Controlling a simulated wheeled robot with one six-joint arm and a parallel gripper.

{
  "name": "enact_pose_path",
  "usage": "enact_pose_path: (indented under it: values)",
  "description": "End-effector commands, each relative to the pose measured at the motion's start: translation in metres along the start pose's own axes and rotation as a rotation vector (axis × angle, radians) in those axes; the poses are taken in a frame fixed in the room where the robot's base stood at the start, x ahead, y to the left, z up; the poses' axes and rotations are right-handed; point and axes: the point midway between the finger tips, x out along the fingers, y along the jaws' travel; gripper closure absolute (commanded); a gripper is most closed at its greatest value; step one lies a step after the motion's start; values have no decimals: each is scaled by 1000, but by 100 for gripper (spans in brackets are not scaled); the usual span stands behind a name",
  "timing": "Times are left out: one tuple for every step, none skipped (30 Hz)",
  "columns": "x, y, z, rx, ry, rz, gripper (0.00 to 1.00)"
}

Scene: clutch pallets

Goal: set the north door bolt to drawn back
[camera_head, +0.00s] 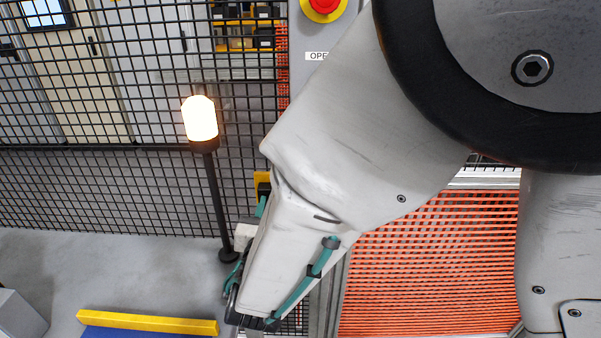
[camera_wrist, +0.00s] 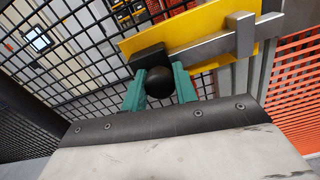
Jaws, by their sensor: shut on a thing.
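In the wrist view the door bolt shows as a grey bar (camera_wrist: 211,49) on a yellow plate (camera_wrist: 185,34). The bar runs from a black block on the left to the right, past a grey upright piece (camera_wrist: 240,36) and over the plate's right edge. A round black knob (camera_wrist: 160,82) stands out at the bar's left end. My gripper (camera_wrist: 159,89) has its teal fingers shut on the knob, one on each side. In the head view my arm hides the knob and most of the bolt; a small yellow patch (camera_head: 262,181) shows beside the arm.
Black mesh fence (camera_head: 100,190) stands behind and to the left. A lit lamp on a black post (camera_head: 200,120) stands left of my arm. Orange slatted mesh (camera_head: 430,270) lies to the right. A yellow-edged blue object (camera_head: 150,322) sits on the floor at lower left.

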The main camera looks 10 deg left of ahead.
Motion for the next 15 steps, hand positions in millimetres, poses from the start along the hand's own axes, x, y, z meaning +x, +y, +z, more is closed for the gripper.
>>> enact_pose_path:
  values:
    - [0,4,0,2,0,10,100]
    - [-1,5,0,2,0,11,100]
    - [-1,5,0,2,0,11,63]
    - [-1,5,0,2,0,12,55]
    - [-1,5,0,2,0,11,49]
    - [0,4,0,2,0,10,49]
    - [0,4,0,2,0,9,49]
    - [0,3,0,2,0,8,49]
    - [0,2,0,2,0,7,49]
    - [0,2,0,1,0,6,49]
    - [0,2,0,1,0,6,49]
    - [0,1,0,1,0,5,49]
    - [0,1,0,1,0,5,49]
    - [-1,1,0,1,0,5,49]
    - [-4,2,0,2,0,6,49]
